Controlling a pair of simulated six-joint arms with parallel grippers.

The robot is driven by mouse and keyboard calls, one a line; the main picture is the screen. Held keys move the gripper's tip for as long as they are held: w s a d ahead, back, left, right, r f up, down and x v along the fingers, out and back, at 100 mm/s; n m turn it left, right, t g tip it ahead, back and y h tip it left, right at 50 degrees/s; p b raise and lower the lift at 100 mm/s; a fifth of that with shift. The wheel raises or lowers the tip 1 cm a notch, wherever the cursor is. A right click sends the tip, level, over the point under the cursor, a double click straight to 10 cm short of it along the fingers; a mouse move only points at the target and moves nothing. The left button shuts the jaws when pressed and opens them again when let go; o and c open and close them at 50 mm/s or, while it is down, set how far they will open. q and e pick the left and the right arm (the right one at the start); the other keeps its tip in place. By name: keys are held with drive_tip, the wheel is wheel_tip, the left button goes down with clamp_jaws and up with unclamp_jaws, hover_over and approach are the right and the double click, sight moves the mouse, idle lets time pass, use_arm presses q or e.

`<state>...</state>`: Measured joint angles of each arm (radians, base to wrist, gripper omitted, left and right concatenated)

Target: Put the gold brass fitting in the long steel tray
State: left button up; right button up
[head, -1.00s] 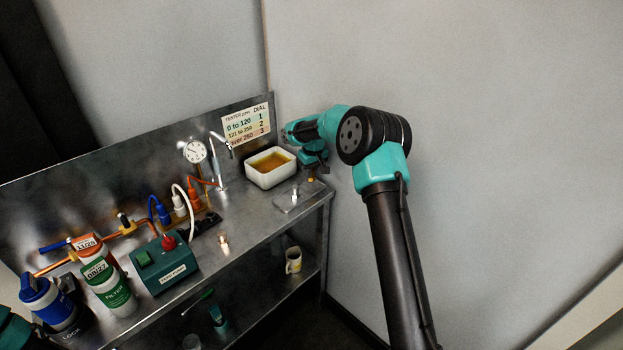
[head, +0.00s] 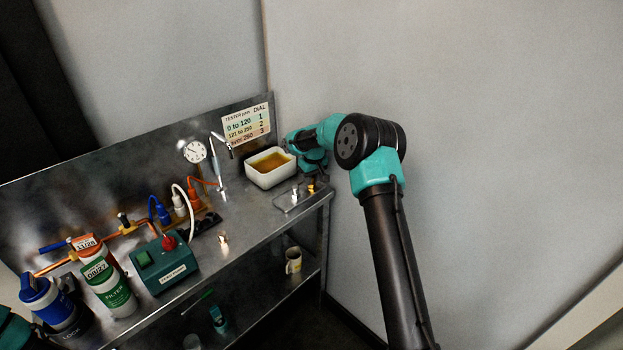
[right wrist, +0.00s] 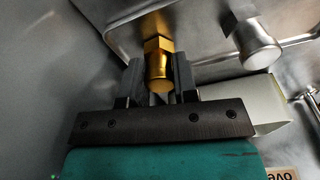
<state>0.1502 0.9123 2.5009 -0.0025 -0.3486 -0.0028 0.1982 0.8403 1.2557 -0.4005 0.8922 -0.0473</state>
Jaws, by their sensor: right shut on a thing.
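The gold brass fitting (right wrist: 158,62) is between the two fingers of my right gripper (right wrist: 158,80), which is shut on it. In the head view the fitting shows as a small gold spot (head: 311,188) below my right gripper (head: 312,179), at the right end of the bench. The long steel tray (head: 283,204) lies there, and its raised rim shows in the right wrist view (right wrist: 122,20). The fitting's far end overlaps the tray in that view; I cannot tell whether it touches. A silver fitting (right wrist: 255,42) stands in the tray beside it. My left gripper is out of view.
A white basin (head: 268,179) of amber liquid stands just behind the tray. A tap (head: 219,165) and gauge (head: 195,151) are further left. Another small metal fitting (head: 223,239) stands near the bench's front edge, beside a green box (head: 163,266). A mug (head: 293,260) is on the lower shelf.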

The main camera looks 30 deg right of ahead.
sight(314, 185)
drive_tip(key=shift+f, duration=0.15)
drive_tip(key=o, duration=0.9)
drive_tip(key=shift+o, duration=0.2)
wheel_tip(314, 185, up, 12)
drive_tip(key=s, duration=0.1)
drive_tip(key=shift+s, duration=0.25)
